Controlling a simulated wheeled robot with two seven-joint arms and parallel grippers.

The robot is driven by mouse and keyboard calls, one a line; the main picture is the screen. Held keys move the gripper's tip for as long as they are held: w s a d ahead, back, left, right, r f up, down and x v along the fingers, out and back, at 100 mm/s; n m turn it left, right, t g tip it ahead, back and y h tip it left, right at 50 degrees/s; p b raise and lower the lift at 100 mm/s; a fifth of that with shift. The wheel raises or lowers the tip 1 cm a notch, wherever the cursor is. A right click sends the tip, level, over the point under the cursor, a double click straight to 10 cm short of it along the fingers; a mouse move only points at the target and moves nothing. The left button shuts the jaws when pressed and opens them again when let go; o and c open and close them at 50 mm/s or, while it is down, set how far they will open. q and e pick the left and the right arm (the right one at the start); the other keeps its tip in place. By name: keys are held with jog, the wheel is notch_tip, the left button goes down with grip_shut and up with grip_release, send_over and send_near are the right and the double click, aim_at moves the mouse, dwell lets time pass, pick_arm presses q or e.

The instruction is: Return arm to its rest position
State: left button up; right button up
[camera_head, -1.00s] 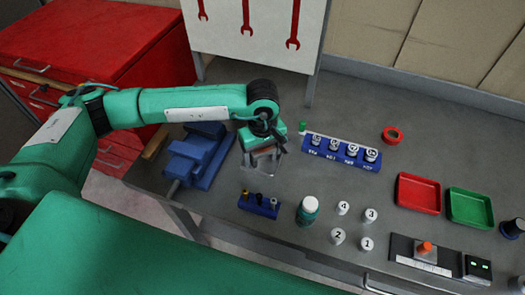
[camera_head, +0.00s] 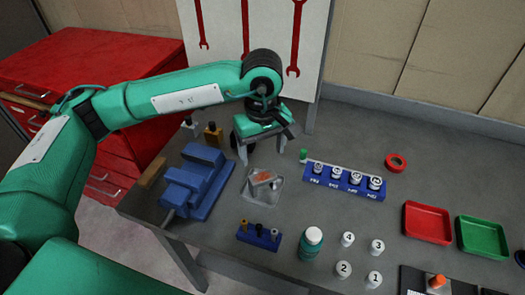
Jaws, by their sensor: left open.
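My left arm comes in from the left with green links and a black wrist. Its left gripper (camera_head: 259,155) is open and empty, fingers pointing down above the back left of the grey table (camera_head: 330,230). It is held beyond a small clear tray (camera_head: 262,188) with a pale, orange-marked item in it, and to the right of the blue vise (camera_head: 194,182). My right gripper is not in view.
A blue rack (camera_head: 343,180) of white numbered caps stands right of the gripper. A small blue holder (camera_head: 258,235), a green bottle (camera_head: 311,243) and numbered white caps (camera_head: 348,239) are nearer. A red tray (camera_head: 427,222), green tray (camera_head: 482,237) and red ring (camera_head: 396,162) sit right.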

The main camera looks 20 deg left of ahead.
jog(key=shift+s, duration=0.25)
